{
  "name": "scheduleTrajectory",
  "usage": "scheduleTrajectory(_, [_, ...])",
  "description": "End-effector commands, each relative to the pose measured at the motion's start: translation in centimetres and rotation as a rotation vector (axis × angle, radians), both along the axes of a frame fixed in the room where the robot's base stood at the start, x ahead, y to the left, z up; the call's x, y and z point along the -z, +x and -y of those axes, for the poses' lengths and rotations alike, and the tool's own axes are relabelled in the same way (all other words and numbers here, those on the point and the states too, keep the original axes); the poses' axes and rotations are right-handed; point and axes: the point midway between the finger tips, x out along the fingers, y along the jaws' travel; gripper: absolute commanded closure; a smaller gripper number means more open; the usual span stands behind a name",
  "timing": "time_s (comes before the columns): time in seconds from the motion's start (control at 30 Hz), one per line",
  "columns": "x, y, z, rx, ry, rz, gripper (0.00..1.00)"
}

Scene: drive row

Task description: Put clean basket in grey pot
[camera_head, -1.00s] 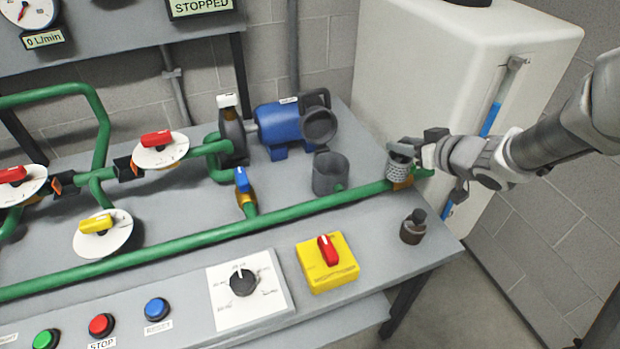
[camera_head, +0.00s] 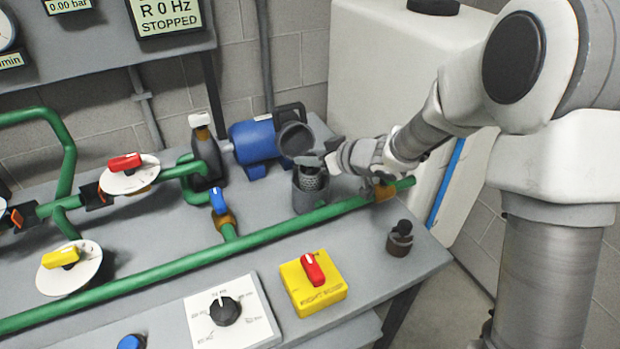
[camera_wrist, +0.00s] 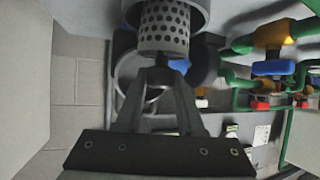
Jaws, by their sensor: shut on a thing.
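The clean basket (camera_head: 312,181) is a small grey perforated cylinder. It is upright in the mouth of the grey pot (camera_head: 308,201), with its upper part showing above the rim. In the wrist view the basket (camera_wrist: 164,27) shows at the top, with the grey pot (camera_wrist: 198,14) around its far end. My gripper (camera_head: 328,160) is shut on the basket's near upper edge; its fingers (camera_wrist: 160,76) also show in the wrist view. How deep the basket sits, and whether it touches the pot's bottom, is hidden.
A blue pump (camera_head: 256,142) stands just behind the pot. A green pipe (camera_head: 262,234) runs in front of it. A dark brown small pot with a knob (camera_head: 399,240) stands at the right edge of the bench (camera_head: 372,262). A yellow switch box (camera_head: 316,288) is at the front.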

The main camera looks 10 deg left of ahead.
Motion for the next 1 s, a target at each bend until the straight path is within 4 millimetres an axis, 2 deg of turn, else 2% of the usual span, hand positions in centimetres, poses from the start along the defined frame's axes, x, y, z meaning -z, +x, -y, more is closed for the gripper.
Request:
scheduleTrajectory(0.23, [4.3, 0.0, 0.0, 0.001, 0.000, -0.002, 1.00])
scheduleTrajectory(0.67, [4.8, 0.0, 0.1, 0.001, 0.000, 0.000, 1.00])
scheduleTrajectory(0.7, [4.6, 0.0, 0.1, 0.001, 0.000, 0.000, 0.55])
scheduleTrajectory(0.83, [4.6, 0.0, 0.1, 0.001, 0.000, 0.000, 0.33])
scheduleTrajectory(1.0, [4.6, 0.0, 0.1, 0.001, 0.000, 0.000, 0.33])
